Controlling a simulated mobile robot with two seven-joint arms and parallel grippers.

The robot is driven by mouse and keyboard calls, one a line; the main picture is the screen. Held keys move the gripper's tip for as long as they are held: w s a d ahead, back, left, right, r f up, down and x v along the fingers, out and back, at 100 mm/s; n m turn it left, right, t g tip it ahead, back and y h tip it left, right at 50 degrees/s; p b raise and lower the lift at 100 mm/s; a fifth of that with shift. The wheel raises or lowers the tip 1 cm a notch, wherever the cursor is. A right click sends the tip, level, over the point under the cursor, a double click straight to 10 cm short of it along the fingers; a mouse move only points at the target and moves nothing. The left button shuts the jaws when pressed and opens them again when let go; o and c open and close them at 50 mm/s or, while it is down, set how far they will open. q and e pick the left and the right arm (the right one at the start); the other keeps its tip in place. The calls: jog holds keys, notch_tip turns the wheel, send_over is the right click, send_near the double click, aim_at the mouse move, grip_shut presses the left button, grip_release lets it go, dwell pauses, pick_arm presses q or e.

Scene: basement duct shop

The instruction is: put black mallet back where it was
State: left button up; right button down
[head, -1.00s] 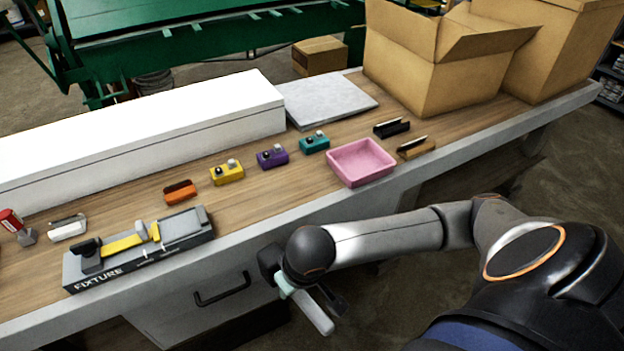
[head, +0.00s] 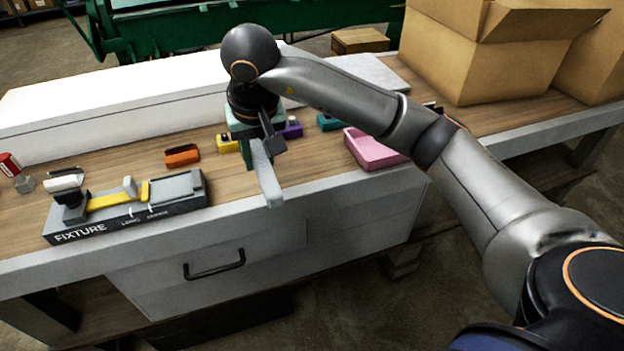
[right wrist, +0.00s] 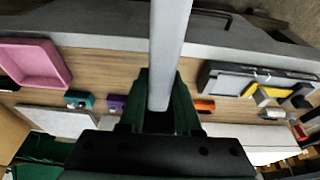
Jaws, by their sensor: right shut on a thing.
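My right gripper (head: 258,148) is over the workbench's front part, between the fixture and the pink tray. It is shut on a long light grey bar, which I take for the handle of the black mallet (head: 267,180). The bar points toward the bench's front edge. In the right wrist view the mallet's bar (right wrist: 168,50) runs up from between the dark green fingers (right wrist: 158,115). I cannot clearly make out the black head; the gripper may hide it. My left gripper is not in view.
The grey fixture (head: 170,207) with a yellow part stands left on the bench. Behind are orange (head: 182,155), yellow (head: 227,144), purple (head: 293,129) and teal (head: 328,122) blocks. The pink tray (head: 372,152) is right, partly behind my arm. Cardboard boxes (head: 465,65) stand beyond.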

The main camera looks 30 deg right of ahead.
jog(key=shift+w+r, duration=0.15)
jog(key=shift+r, duration=0.25)
jog(key=shift+d, duration=0.35)
jog(key=d+f, duration=0.3)
jog(key=d, duration=0.1)
jog(key=d+f, duration=0.2)
jog(key=d, duration=0.2)
jog(key=d+f, duration=0.3)
jog(key=d, duration=0.1)
jog(key=shift+w+d+f+b, duration=0.15)
jog(key=shift+d+f+b, duration=0.05)
jog(key=shift+f+b, duration=0.1)
jog(key=f, duration=0.3)
jog(key=shift+d, duration=0.4)
jog(key=shift+f, duration=0.45)
jog(key=shift+f, duration=0.1)
jog(key=c, duration=0.6)
grip_release()
